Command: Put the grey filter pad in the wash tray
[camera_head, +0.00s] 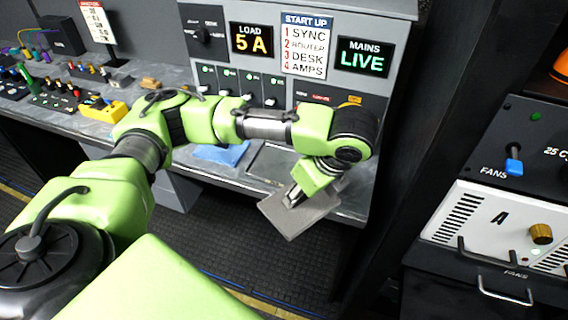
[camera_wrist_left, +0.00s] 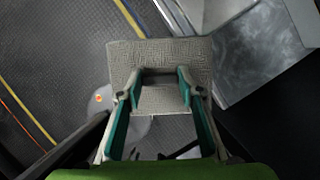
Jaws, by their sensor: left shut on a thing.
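The grey filter pad (camera_head: 288,220) is a flat, textured square. My left gripper (camera_head: 295,195) is shut on it and holds it near the front edge of the desk, partly out over the floor. In the left wrist view the pad (camera_wrist_left: 134,58) spans the space ahead of the fingers (camera_wrist_left: 160,80). A shallow grey tray-like shape (camera_head: 259,158), which may be the wash tray, lies on the desk behind the pad. My left arm hides part of it. My right gripper is not in view.
A blue cloth (camera_head: 208,153) lies on the desk left of the tray-like shape. A control panel (camera_head: 213,18) with switches stands behind. A yellow box (camera_head: 100,112) sits further left. A rack unit (camera_head: 480,225) stands at right.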

